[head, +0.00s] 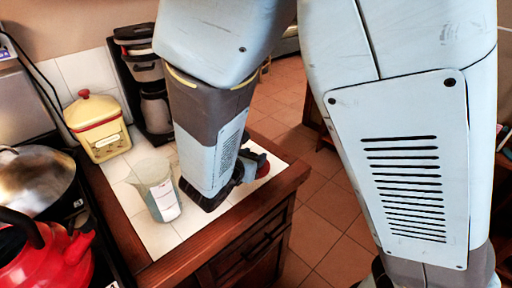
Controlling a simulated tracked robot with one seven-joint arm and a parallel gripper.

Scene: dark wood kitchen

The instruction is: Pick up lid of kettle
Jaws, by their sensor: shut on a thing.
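A red kettle (45,262) with a black handle is in the lower left corner of the head view, partly cut off by the frame edge. I cannot see whether a lid sits on it. My gripper (245,172) is over the right end of the tiled counter, well to the right of the kettle. It is mostly hidden behind my own arm. It is shut on a small red and dark thing (263,167), seen only in part. I cannot tell for sure whether this is the kettle lid, or whether it touches the counter.
A clear measuring cup (161,196) stands on the white tiles just left of my forearm. A yellow canister with a red lid (96,126) and a black coffee maker (148,85) stand behind. A steel pot (35,180) is at the left. The counter's wooden edge (215,233) is in front.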

